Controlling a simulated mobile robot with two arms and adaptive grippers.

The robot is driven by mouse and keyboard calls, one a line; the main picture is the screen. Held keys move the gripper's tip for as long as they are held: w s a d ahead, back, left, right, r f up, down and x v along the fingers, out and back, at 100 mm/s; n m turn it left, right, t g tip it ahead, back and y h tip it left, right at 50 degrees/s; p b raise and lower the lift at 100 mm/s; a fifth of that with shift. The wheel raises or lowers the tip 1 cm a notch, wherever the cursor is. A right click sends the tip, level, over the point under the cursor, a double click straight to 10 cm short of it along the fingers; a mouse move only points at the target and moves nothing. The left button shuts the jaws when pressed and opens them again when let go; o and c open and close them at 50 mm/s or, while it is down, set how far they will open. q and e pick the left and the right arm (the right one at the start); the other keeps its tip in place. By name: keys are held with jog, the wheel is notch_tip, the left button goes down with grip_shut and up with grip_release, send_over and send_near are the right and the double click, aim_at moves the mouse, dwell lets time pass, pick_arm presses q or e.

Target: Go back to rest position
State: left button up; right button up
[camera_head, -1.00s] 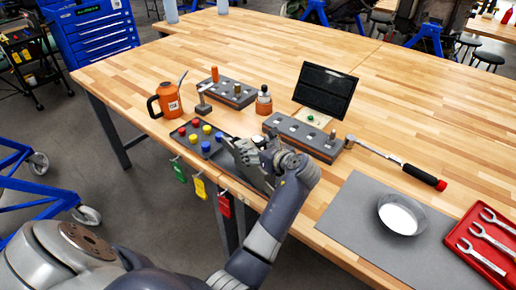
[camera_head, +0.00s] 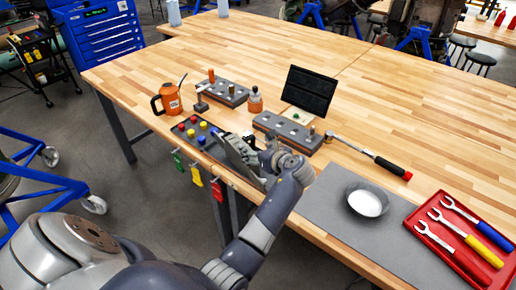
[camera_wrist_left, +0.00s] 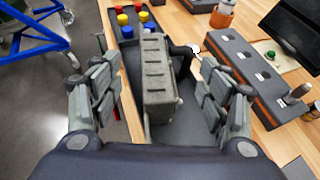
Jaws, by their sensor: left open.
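My left gripper (camera_head: 262,152) is at the front edge of the wooden table, beside the dark panel with coloured knobs (camera_head: 191,121). In the left wrist view my left gripper (camera_wrist_left: 158,85) has its fingers spread wide on both sides of a grey-green slotted block (camera_wrist_left: 157,62). Gaps show between the fingers and the block, so it is not gripped. The block stands in a dark grey tray (camera_wrist_left: 188,125). In the head view the gripper and wrist partly hide this spot. My right gripper is in neither view.
A black screen (camera_head: 308,90) is farther back. A torque wrench (camera_head: 365,155), a bowl (camera_head: 366,200) and a red wrench tray (camera_head: 432,236) lie right.

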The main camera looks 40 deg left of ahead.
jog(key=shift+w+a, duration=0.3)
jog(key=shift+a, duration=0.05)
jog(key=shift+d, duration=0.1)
